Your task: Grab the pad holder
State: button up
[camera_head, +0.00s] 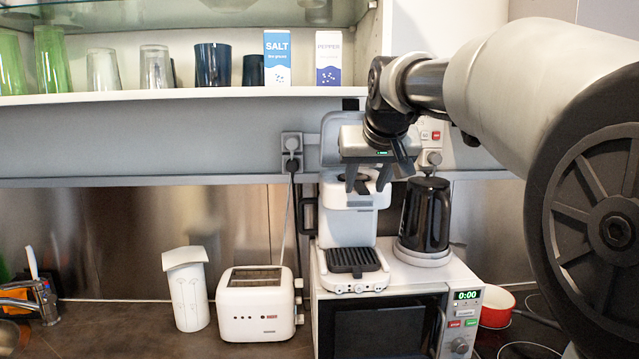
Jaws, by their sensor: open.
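A white coffee machine (347,226) stands on top of the microwave, with its grey lid (330,125) raised. My gripper (367,184) points down over the machine's open top, its fingers apart. A small dark part (369,174) shows between and behind the fingers at the top of the machine; it may be the pad holder, but my gripper covers much of it. I cannot tell whether the fingers touch it.
A black kettle (425,215) stands just right of the machine on the microwave (395,320). A toaster (257,304) and white canister (186,289) stand left on the counter. A shelf (180,96) with glasses and boxes runs above.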

jog(key=shift+w+f, duration=0.2)
jog(key=shift+w, duration=0.05)
grip_shut()
jog(key=shift+r, duration=0.1)
